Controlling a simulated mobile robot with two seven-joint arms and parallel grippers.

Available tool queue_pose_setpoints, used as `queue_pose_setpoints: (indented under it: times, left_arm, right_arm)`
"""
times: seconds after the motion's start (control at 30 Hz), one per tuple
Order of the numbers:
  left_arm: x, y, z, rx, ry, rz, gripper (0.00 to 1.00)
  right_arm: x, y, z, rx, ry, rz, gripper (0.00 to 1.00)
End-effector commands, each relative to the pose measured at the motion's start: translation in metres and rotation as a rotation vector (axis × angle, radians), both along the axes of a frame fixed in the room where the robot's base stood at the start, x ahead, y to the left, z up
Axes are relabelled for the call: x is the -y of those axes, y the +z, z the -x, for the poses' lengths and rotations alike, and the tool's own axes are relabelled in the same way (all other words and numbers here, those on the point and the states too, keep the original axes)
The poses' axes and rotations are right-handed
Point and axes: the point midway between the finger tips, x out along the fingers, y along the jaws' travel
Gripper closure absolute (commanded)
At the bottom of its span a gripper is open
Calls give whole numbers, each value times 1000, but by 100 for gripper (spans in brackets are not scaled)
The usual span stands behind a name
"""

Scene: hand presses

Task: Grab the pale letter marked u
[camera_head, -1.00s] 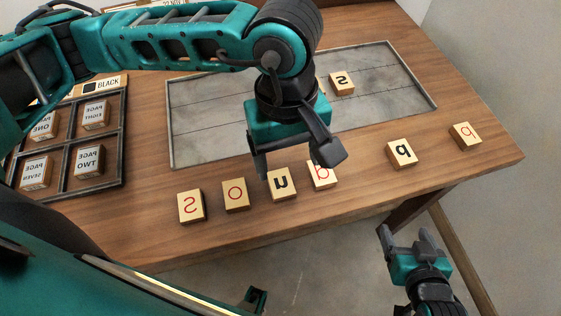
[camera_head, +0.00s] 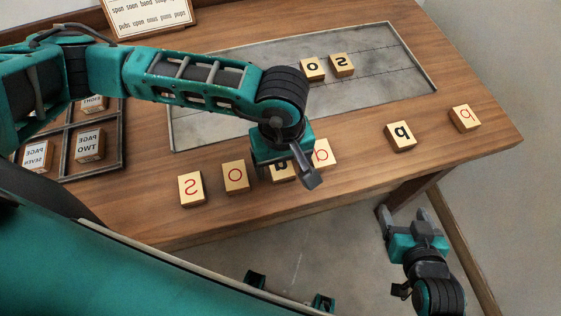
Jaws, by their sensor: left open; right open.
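The pale letter block marked u (camera_head: 283,174) stands in the front row on the wooden table. My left gripper (camera_head: 287,172) is directly over it, pointing down, jaws open, and hides most of the block and its letter. I cannot tell whether the fingers touch it. A pale block with a red letter (camera_head: 322,153) stands close to its right, beside a finger. My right gripper (camera_head: 411,222) is open and empty, off the table's front edge at the right.
A pale block with a red s (camera_head: 190,189) is at the left of the row. Black-lettered (camera_head: 401,136) and red-lettered (camera_head: 465,119) blocks stand to the right. The grey tray (camera_head: 205,118) holds o (camera_head: 313,68) and s (camera_head: 341,65) blocks. A dark divided tray (camera_head: 119,165) is left.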

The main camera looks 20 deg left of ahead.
Motion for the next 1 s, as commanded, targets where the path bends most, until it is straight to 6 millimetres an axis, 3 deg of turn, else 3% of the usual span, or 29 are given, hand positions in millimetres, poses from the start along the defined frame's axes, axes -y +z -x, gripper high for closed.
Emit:
queue_pose_setpoints:
  times: [0.33,0.9,1.0]
  left_arm:
    - [0,-10,0,0,-1,1,23]
    - [0,-9,0,0,0,1,78]
    - [0,-9,0,0,0,1,83]
  right_arm:
    - [0,0,0,0,0,0,23]
    - [0,0,0,1,0,0,23]
    - [0,0,0,1,0,0,23]
